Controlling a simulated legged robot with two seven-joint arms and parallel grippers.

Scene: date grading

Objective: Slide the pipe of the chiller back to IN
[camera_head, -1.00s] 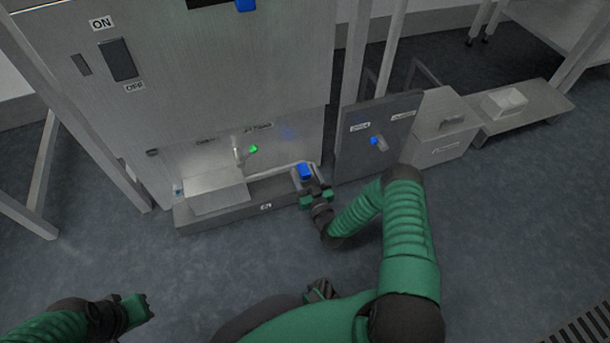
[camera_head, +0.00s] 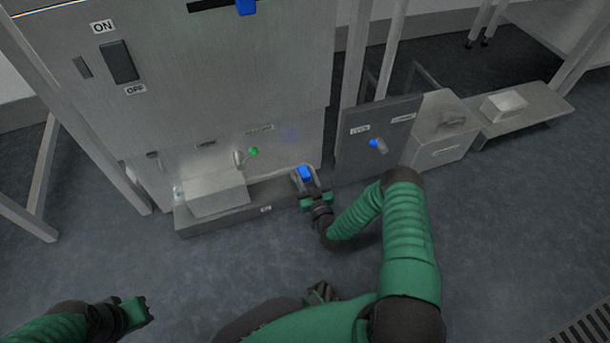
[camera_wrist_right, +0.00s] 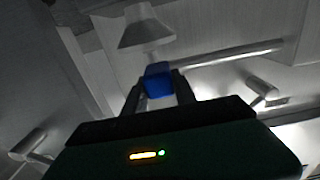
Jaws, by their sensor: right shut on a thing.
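The chiller is the large grey metal cabinet (camera_head: 220,75) at the left of the head view. A blue block-shaped grip (camera_head: 305,173) shows low at its front right, by the right end of a low ledge. My right gripper (camera_head: 312,192) is at this blue grip. In the right wrist view the fingers are shut on the blue grip (camera_wrist_right: 158,80), with a pale pipe (camera_wrist_right: 235,53) and a flared white part (camera_wrist_right: 146,32) behind it. My left gripper (camera_head: 140,308) is low at the left, away from the chiller; its finger gap is unclear.
The low ledge (camera_head: 222,221) bears a small label too blurred to read. A dark panel (camera_head: 355,160) with a blue-tipped lever (camera_head: 376,144) stands to the right, beside a metal box (camera_head: 438,150) and a low bench (camera_head: 540,108). The floor in front is clear.

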